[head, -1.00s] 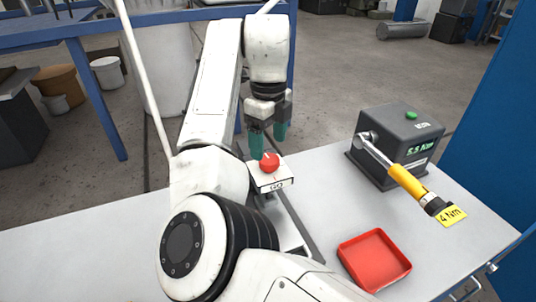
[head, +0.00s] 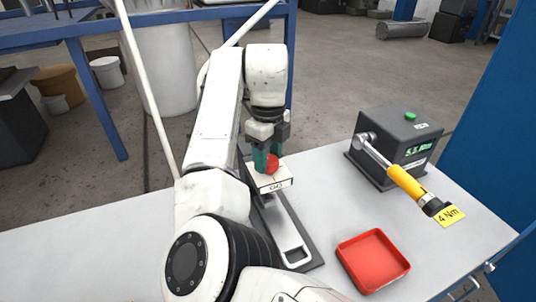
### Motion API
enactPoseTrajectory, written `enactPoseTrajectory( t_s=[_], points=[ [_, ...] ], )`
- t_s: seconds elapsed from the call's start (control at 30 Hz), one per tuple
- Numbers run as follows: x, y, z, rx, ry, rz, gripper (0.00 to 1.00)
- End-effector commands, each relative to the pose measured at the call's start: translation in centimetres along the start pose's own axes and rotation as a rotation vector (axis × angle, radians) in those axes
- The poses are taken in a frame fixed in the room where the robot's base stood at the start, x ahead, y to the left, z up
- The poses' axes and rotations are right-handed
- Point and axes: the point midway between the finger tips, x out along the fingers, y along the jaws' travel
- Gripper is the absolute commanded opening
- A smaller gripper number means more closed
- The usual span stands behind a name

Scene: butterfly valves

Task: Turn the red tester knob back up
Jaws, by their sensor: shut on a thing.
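The red knob (head: 272,163) sits on top of a white block with a dark "GO" label (head: 271,182), on the grey table. My gripper (head: 267,160) points down over the block, its green fingers on either side of the knob and shut on it. The fingers and the arm hide part of the knob, so its pointer mark cannot be read.
A dark tester box (head: 395,150) with a green display and button stands at the right. A yellow-handled torque wrench (head: 406,182) tagged "4 Nm" juts from it. A red tray (head: 372,262) lies in front. The table (head: 60,255) is clear at left.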

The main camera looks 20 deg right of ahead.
Motion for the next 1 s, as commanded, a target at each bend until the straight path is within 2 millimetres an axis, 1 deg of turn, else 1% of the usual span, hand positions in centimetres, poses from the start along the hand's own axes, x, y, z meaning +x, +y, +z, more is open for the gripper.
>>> enactPoseTrajectory(
  t_s=[0.03,0.27,0.47,0.67,0.87,1.0],
  points=[
    [-0.02,0.00,0.00,0.000,0.000,0.000,0.41],
    [-0.03,0.00,0.00,0.000,0.000,0.000,0.19],
    [-0.10,0.00,0.00,-0.014,0.000,0.000,0.19],
    [-0.27,-0.02,-0.02,-0.083,0.002,-0.001,0.19],
    [-0.44,-0.01,-0.02,-0.227,0.003,-0.002,0.19],
    [-0.49,0.00,-0.03,-0.356,0.002,-0.002,0.19]
  ],
)
